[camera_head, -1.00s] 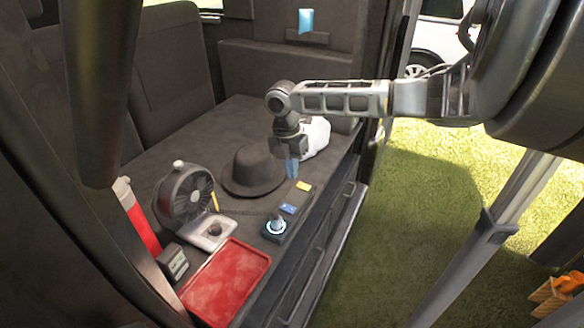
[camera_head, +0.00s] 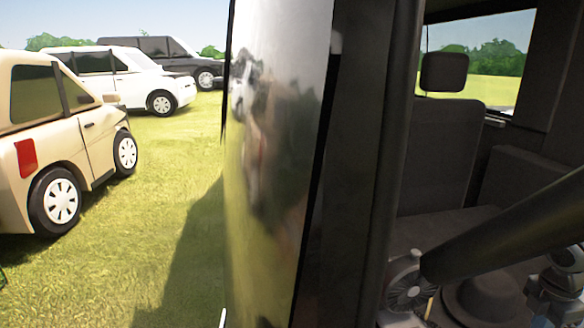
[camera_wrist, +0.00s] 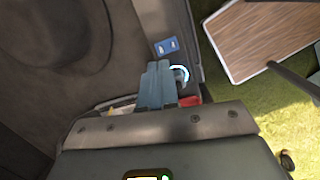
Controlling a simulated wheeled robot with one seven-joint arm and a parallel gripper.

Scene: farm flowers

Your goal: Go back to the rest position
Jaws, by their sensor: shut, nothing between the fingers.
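My gripper shows in the wrist view with its blue fingers (camera_wrist: 158,85) together and nothing between them. It hangs above the dark surface inside the vehicle, near a blue card (camera_wrist: 166,47) and a round device with a glowing ring (camera_wrist: 181,73). In the head view, part of my arm shows at the lower right edge, partly covered by a dark bar; the fingertips cannot be made out there.
A fan (camera_head: 406,290) and a dark hat (camera_head: 478,303) stand on the surface in the vehicle. A wood-topped table (camera_wrist: 268,35) stands on the grass. A beige car (camera_head: 60,150) and white car (camera_head: 135,75) are parked left, on open grass.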

